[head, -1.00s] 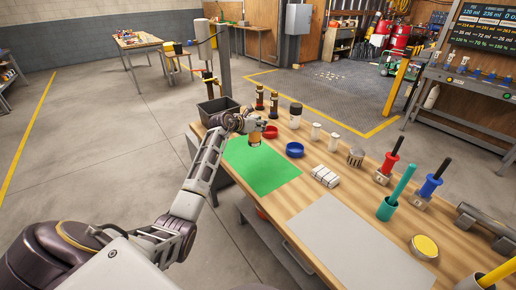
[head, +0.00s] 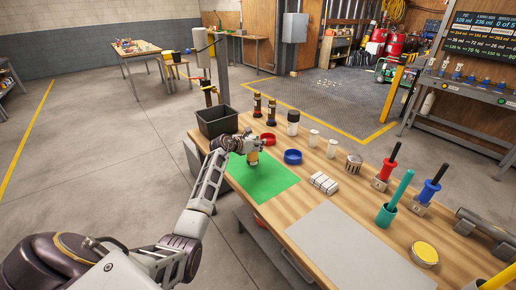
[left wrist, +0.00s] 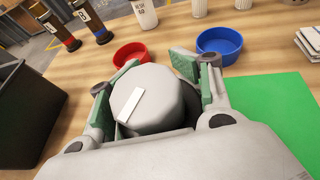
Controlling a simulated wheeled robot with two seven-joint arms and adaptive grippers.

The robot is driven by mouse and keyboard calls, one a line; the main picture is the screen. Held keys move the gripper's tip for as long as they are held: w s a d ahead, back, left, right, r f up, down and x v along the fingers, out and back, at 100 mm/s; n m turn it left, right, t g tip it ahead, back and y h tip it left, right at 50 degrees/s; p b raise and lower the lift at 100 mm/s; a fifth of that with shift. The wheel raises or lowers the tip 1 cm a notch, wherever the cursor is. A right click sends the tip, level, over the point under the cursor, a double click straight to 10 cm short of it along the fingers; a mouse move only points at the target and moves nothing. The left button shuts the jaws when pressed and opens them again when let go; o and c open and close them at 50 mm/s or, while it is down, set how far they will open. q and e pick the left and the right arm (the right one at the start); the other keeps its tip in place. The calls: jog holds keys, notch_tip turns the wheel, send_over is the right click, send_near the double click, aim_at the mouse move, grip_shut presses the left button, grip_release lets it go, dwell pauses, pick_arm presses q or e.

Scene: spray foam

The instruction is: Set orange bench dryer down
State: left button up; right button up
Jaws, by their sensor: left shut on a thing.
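My left gripper (head: 250,146) is shut on a small cylindrical thing, which I take for the orange bench dryer (head: 253,157). Its orange-tan lower part shows below the fingers in the head view. In the left wrist view its round grey top (left wrist: 160,100) with a white strip sits between the green-padded fingers (left wrist: 145,88). It is at the far end of the green mat (head: 265,183). I cannot tell whether its base touches the mat. My right gripper is not in view.
A red dish (head: 268,139) and a blue dish (head: 293,157) stand just beyond the gripper. A black bin (head: 217,122) is at the table's far left corner. Dark bottles (head: 257,106) stand behind.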

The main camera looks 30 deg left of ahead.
pick_arm(q)
jog(key=shift+f, duration=1.1)
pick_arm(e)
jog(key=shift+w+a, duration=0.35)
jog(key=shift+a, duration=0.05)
pick_arm(q)
jog(key=shift+f, duration=0.1)
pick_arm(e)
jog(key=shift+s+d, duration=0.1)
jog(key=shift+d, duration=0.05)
pick_arm(q)
jog(key=o, duration=1.3)
jog(key=shift+o, duration=0.2)
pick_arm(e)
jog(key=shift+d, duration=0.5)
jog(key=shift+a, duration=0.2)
